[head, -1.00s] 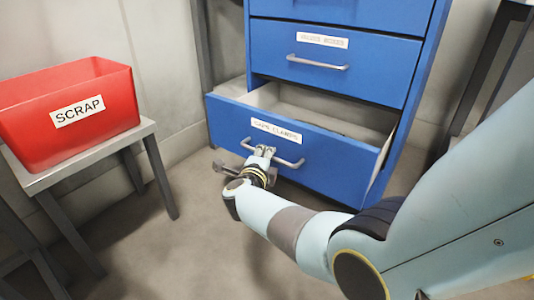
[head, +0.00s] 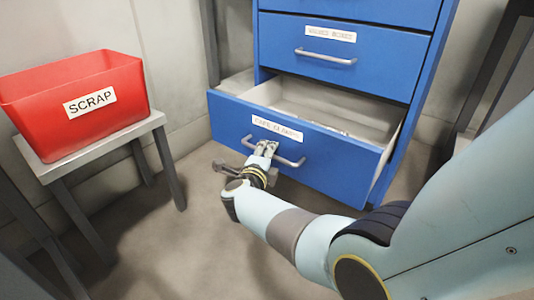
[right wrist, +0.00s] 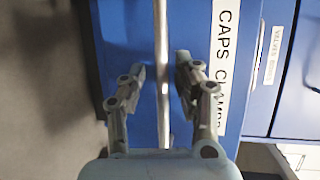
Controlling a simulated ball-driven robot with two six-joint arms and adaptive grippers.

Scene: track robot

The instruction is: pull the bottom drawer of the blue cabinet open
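The blue cabinet (head: 402,70) has its bottom drawer (head: 230,121) standing well out, with the pale inside showing. The drawer's label reads CAPS CLAMPS. My right gripper (head: 267,149) is at the left part of its grey bar handle (head: 290,163). In the right wrist view the fingers (right wrist: 162,78) stand close on either side of the bar (right wrist: 162,50), with narrow gaps visible; they look closed in around it. My left gripper is not in view.
A red SCRAP bin (head: 130,85) sits on a grey table (head: 150,124) at the left. The drawer above (head: 375,70) is shut. Bare floor (head: 190,235) lies in front of the open drawer.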

